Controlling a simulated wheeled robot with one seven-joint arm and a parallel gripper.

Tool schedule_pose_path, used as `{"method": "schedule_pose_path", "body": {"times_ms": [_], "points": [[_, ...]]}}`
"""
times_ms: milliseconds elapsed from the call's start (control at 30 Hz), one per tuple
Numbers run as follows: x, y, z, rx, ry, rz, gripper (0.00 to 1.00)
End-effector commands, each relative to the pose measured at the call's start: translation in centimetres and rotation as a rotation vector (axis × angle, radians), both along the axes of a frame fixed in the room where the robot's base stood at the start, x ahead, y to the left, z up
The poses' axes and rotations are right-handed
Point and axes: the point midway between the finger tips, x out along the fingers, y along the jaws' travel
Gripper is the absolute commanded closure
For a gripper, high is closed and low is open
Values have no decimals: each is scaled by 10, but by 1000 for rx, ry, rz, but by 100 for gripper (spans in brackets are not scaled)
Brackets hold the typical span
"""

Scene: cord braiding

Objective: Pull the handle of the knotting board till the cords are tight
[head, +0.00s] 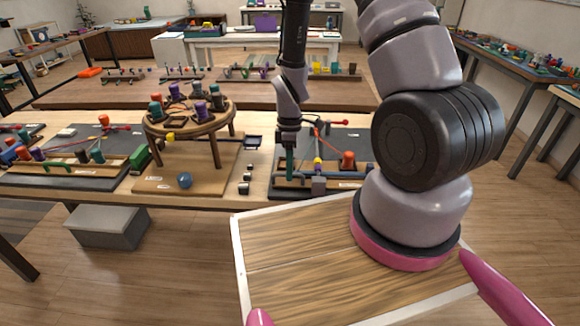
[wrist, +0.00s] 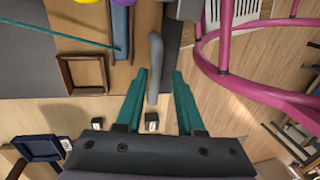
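The knotting board (head: 345,177) is a dark board on the table with a blue slider, a yellow bead, a red-orange peg and cords; the blue slider also shows in the wrist view (wrist: 121,28). A teal cord (wrist: 60,35) runs straight to it. A grey rounded bar, which looks like the handle (wrist: 155,62), stands out near the board's edge. My gripper (wrist: 159,73) is open, its teal fingers on either side of the bar, nearer on the left with a gap on the right. It hangs at the board's left front in the head view (head: 289,176). Cord tightness cannot be told.
Small dark blocks (wrist: 152,118) and a dark tray (wrist: 40,148) lie near my fingers.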

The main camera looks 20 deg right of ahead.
Motion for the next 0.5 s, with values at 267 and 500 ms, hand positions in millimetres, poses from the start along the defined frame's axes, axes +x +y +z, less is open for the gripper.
{"method": "schedule_pose_path", "body": {"times_ms": [267,500], "points": [[2,-1,0,-1,-3,0,53],[7,-2,18,0,-8,-2,53]]}}
